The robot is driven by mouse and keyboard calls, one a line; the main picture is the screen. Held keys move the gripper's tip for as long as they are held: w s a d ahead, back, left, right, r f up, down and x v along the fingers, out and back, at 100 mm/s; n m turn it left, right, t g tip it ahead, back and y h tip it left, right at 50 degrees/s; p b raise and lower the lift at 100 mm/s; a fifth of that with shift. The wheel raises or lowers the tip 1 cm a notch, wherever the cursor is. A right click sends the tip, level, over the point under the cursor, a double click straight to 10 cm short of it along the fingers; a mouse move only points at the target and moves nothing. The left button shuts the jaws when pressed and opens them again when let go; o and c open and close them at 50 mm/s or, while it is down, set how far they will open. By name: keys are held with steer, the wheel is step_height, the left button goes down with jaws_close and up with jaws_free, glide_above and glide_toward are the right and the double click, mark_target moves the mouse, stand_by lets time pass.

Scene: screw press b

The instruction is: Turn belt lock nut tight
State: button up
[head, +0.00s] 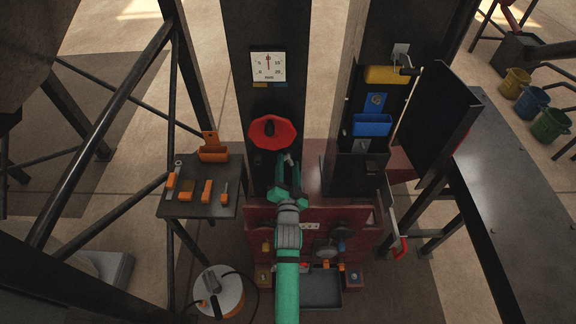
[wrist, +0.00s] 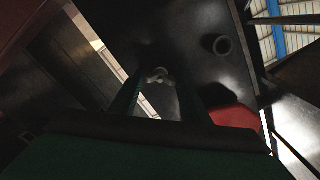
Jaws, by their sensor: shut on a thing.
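My gripper (head: 286,162) reaches up to the dark column face, just below the red wheel (head: 272,132). In the wrist view, the fingers (wrist: 160,85) are closed around a small pale metal piece, which looks like the belt lock nut (wrist: 158,75). The nut sits at the fingertips, against or close to the dark surface. Its thread and seating are too dark and small to make out. In the head view, the fingers and arm mostly hide the nut. A red part, likely the wheel, shows right of the fingers in the wrist view (wrist: 237,118).
A dial gauge (head: 268,67) sits above the wheel. A side table (head: 205,208) with orange-handled tools stands left. At right are a yellow box (head: 386,75), a blue bin (head: 372,125) and an open dark panel (head: 437,120). A maroon cabinet (head: 350,218) stands below my gripper.

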steer(key=shift+d+m, duration=0.15)
steer(key=shift+m, duration=0.85)
steer(key=o, duration=1)
steer(key=shift+o, duration=0.2)
steer(key=shift+s, duration=0.1)
steer(key=s, duration=1)
steer(key=shift+s, duration=0.4)
